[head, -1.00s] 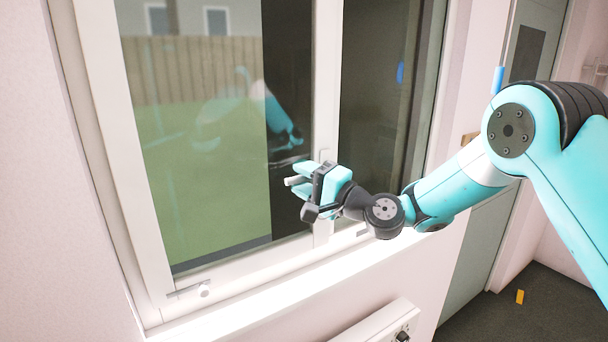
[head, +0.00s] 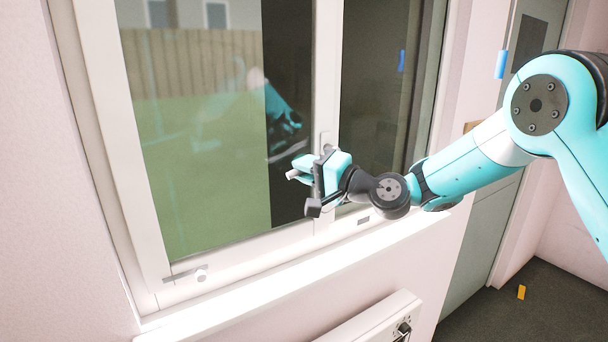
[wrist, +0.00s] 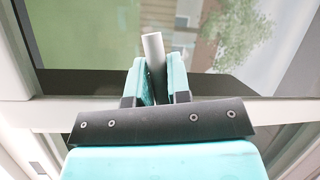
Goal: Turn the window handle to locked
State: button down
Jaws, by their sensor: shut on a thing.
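The window handle (wrist: 153,46) is a pale grey bar. In the wrist view it stands between the two turquoise fingers of my gripper (wrist: 152,76), and its end sticks out beyond them. In the head view my gripper (head: 304,168) is shut on the handle at the window's middle upright. The handle's grey tip (head: 291,174) shows left of the fingers, pointing roughly sideways to the left. A pale mount (head: 325,138) shows on the upright just above my gripper. Most of the handle's length is hidden by the fingers and the gripper body.
The white window frame (head: 96,110) surrounds glass panes with reflections of my arm. A small stay (head: 200,274) sits on the lower frame. Below are the sill (head: 230,308) and a white radiator (head: 375,318) with a dark knob. A door stands at right.

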jog(key=d+f+n+h+b, duration=0.1)
jog(key=f+n+b, duration=0.1)
jog(key=b, duration=0.1)
jog(key=w+d+f+n+h+b, duration=0.1)
jog(key=n+b, duration=0.2)
jog(key=b, duration=0.1)
jog(key=w+d+f+n+h+b, duration=0.1)
jog(key=f+n+b, duration=0.1)
jog(key=b, duration=0.2)
jog(key=shift+w+d+f+n+g+h, duration=0.1)
jog(key=shift+d+f+n+g+h, duration=0.05)
jog(key=shift+f+n+g+h, duration=0.2)
jog(key=d+n+h+b, duration=0.1)
jog(key=w+n+b, duration=0.1)
jog(key=b, duration=0.1)
jog(key=shift+w+d+f+n+h, duration=0.1)
jog(key=shift+d+f+n+h, duration=0.15)
jog(key=shift+d+h, duration=0.1)
jog(key=shift+w+d+n+h+b, duration=0.55)
jog(key=shift+d+n+b, duration=0.3)
jog(key=shift+b, duration=0.2)
jog(key=shift+r, duration=0.1)
jog(key=c, duration=1.1)
grip_release()
